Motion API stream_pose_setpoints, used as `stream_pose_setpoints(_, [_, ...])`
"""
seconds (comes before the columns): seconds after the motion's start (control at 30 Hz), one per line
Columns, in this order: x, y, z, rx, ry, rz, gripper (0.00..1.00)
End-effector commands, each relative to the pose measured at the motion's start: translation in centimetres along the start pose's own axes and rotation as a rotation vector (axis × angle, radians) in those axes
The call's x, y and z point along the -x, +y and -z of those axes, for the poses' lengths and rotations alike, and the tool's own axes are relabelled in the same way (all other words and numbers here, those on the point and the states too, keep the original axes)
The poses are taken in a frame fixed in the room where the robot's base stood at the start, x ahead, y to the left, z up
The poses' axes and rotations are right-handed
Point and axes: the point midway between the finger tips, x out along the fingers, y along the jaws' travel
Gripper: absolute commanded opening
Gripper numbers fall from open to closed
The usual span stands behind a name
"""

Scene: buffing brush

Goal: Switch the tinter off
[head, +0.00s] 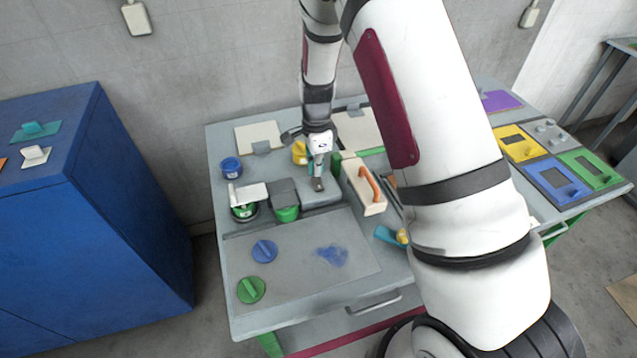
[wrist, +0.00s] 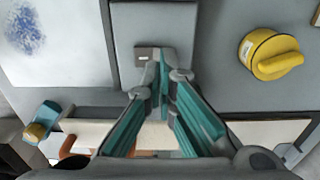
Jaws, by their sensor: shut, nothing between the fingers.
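A low grey box (head: 325,196), which I take to be the tinter, sits on the workbench in front of the wall. In the wrist view its grey top (wrist: 152,24) carries a small switch plate (wrist: 143,53). My gripper (head: 317,183) points down at this box. Its teal fingers are together and empty. In the wrist view the fingertips (wrist: 160,62) are right beside the switch plate and partly cover it. I cannot tell whether they touch it, or which way the switch is set.
A yellow knob (wrist: 270,53) stands beside the box. A wooden caddy with an orange handle (head: 367,188) is close on the right in the head view. Green and blue tins (head: 231,168) stand left. The bench front has blue (head: 264,250) and green (head: 251,290) knobs.

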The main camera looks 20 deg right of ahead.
Motion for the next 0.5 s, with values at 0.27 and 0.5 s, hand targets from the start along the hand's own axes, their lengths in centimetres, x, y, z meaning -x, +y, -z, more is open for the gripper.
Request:
stream_pose_setpoints(0.27, [-0.42,0.0,-0.01,0.0,0.0,-0.001,0.0])
stream_pose_setpoints(0.5, [-0.74,-0.01,-0.01,0.0,0.0,-0.001,0.0])
